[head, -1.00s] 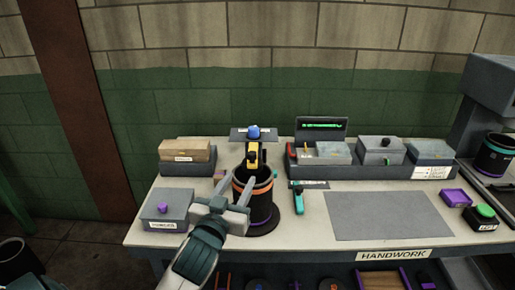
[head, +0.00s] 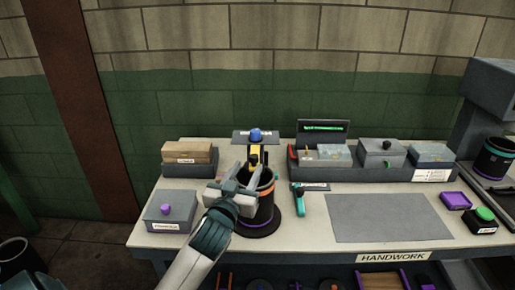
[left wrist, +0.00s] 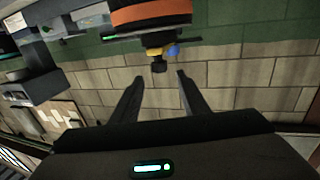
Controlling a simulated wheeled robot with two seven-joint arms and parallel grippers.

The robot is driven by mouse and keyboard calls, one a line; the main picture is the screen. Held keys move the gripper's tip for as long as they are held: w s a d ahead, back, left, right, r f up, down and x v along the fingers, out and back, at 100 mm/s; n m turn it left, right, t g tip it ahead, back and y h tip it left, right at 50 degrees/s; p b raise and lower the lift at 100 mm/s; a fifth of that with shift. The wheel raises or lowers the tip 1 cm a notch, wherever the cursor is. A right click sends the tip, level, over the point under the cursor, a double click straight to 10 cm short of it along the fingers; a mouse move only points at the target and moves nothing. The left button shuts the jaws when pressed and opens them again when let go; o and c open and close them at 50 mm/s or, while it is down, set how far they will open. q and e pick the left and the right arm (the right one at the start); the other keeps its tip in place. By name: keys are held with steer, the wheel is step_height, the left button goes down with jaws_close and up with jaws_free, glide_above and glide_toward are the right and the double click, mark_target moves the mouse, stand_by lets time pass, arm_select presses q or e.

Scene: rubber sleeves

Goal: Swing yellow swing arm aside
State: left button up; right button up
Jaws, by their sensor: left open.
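The yellow swing arm (head: 254,157) with a black end sits at the back of a black cylinder (head: 264,208) with an orange band, on a round dark base. In the left wrist view, the yellow part (left wrist: 153,51) shows small beside a blue knob (left wrist: 172,50), below the orange band. My left gripper (head: 245,170) is open and empty, in front of the cylinder and hiding part of it. In the wrist view the black end of the swing arm lies just beyond and between the fingertips (left wrist: 160,77), apart from them. My right gripper is not in view.
A dark box with a purple knob (head: 165,209) stands left of the cylinder. A wooden-topped box (head: 187,153) is behind it. A teal-handled tool (head: 299,203) lies close on the right. Lidded bins (head: 380,153) line the back. The grey mat (head: 385,220) is clear.

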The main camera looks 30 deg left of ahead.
mark_target(255, 154)
arm_select(q)
steer(key=p+x, duration=0.2)
steer(key=x, duration=0.8)
steer(key=shift+w+a, duration=0.15)
steer(key=shift+w, duration=0.45)
jaws_close()
